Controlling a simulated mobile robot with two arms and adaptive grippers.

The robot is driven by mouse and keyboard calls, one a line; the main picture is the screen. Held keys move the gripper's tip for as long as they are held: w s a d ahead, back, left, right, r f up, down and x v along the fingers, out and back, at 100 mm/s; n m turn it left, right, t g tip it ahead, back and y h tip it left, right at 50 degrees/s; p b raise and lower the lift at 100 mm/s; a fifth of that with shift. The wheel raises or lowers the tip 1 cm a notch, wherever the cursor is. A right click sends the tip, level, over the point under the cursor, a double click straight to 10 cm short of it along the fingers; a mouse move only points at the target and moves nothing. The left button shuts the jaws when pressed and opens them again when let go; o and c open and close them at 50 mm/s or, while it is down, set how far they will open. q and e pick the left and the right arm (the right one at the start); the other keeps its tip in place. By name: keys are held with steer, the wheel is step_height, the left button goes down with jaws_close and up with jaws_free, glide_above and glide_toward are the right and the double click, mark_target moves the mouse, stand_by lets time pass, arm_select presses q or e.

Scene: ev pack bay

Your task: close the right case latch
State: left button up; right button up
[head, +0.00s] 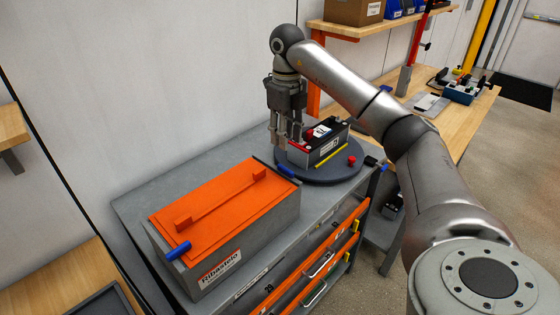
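The grey case (250,240) with an orange lid (215,190) stands on a grey workbench, its lid lying flat on top. A blue latch handle (286,171) juts from the right end of the case; I cannot tell whether it is fastened. A second blue handle (178,251) is at the left end. My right gripper (287,142) points down, behind and above the right handle and apart from it in the picture. Its fingers look spread, with nothing visible between them. My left gripper is not in view.
A black and grey battery (318,148) stands on a round dark turntable (330,177) close beside my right gripper. A red knob (351,160) is on the turntable. Orange drawers (325,255) are below the bench top (140,205). A wooden bench with tools is at the right.

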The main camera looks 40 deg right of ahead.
mark_target(286, 168)
steer(key=shift+s+f+p, duration=0.2)
steer(key=shift+s+f, duration=0.1)
steer(key=shift+f, duration=0.25)
steer(key=shift+s+f+p, duration=0.15)
steer(key=shift+s+f, duration=0.1)
steer(key=shift+f, duration=0.3)
steer(key=f, duration=0.3)
steer(key=shift+w+f+p, duration=0.1)
steer(key=shift+w+p, duration=0.1)
steer(key=shift+p, duration=0.2)
step_height(286, 168, down, 4)
steer(key=shift+f+p, duration=0.2)
steer(key=shift+p, duration=0.3)
steer(key=shift+w+f, duration=0.1)
steer(key=shift+w, duration=0.05)
steer(key=shift+a, duration=0.1)
steer(key=c, duration=0.4)
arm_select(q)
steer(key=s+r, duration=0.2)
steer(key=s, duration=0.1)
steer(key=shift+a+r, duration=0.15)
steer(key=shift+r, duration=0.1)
arm_select(e)
jaws_close()
